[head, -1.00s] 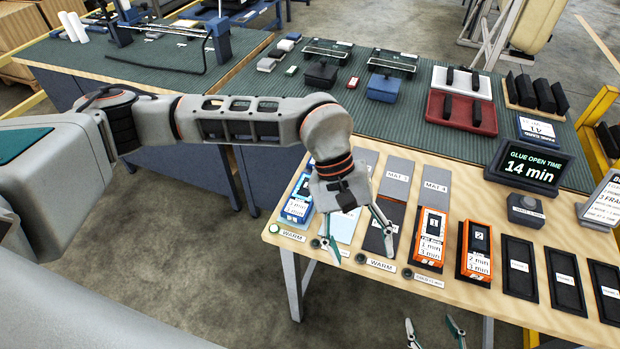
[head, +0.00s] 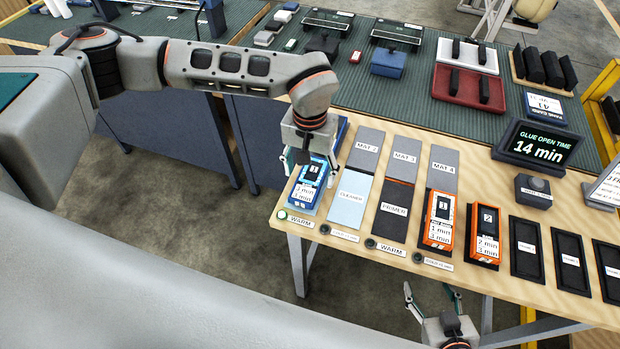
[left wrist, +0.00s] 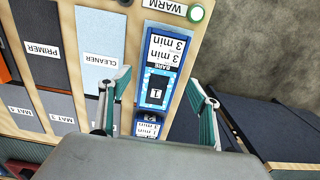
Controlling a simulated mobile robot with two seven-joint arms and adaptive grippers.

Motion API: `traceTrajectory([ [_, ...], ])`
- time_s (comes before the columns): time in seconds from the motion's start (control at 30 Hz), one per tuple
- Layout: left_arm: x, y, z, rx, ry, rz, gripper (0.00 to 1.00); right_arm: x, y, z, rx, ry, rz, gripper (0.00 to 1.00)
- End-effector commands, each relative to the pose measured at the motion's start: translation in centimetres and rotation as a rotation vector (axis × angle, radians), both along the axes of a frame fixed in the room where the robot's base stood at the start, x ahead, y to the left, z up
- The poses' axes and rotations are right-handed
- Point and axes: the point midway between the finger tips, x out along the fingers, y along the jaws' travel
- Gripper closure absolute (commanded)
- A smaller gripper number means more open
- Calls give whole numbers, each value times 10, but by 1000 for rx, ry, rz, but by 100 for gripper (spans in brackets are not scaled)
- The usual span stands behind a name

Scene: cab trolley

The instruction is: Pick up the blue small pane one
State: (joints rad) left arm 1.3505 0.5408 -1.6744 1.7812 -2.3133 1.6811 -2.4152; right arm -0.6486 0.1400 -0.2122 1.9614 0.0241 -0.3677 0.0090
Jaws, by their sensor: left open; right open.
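The blue box marked 1 (head: 308,192), labelled with minutes, stands at the left end of the wooden table (head: 410,272). It also shows in the left wrist view (left wrist: 168,50). My left gripper (head: 309,172) is open above this box. In the left wrist view its fingers (left wrist: 158,88) are on either side of the box, apart from it, with nothing held. A second blue box marked 2 (left wrist: 148,128) shows just beyond it there, partly hidden by my gripper. My right gripper (head: 432,300) is open and empty at the bottom of the head view, in front of the table.
Light blue cleaner mat (head: 348,200) and dark primer mat (head: 392,212) lie right of the blue box. Orange boxes 1 (head: 440,218) and 2 (head: 485,232) stand further right, then black trays (head: 526,248). Grey mats (head: 365,150) lie behind. A timer display (head: 538,148) reads 14 min.

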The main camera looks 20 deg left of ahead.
Motion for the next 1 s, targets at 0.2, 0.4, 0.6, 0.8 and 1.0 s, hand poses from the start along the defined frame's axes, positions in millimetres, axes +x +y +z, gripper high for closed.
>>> traceTrajectory([
  [0.2,1,-1,-18,-2,-2,-1,38,0,0,2,0,0,0,41],
  [0.4,1,-1,-19,-1,-2,-1,38,0,0,2,0,0,0,41],
  [0.6,1,-1,-19,-1,-2,0,84,0,0,2,0,-1,0,41],
  [0.8,1,-1,-18,-2,-2,0,84,0,0,2,0,-1,0,41],
  [1.0,1,-1,-14,-2,-2,0,84,0,0,2,0,-1,0,41],
])
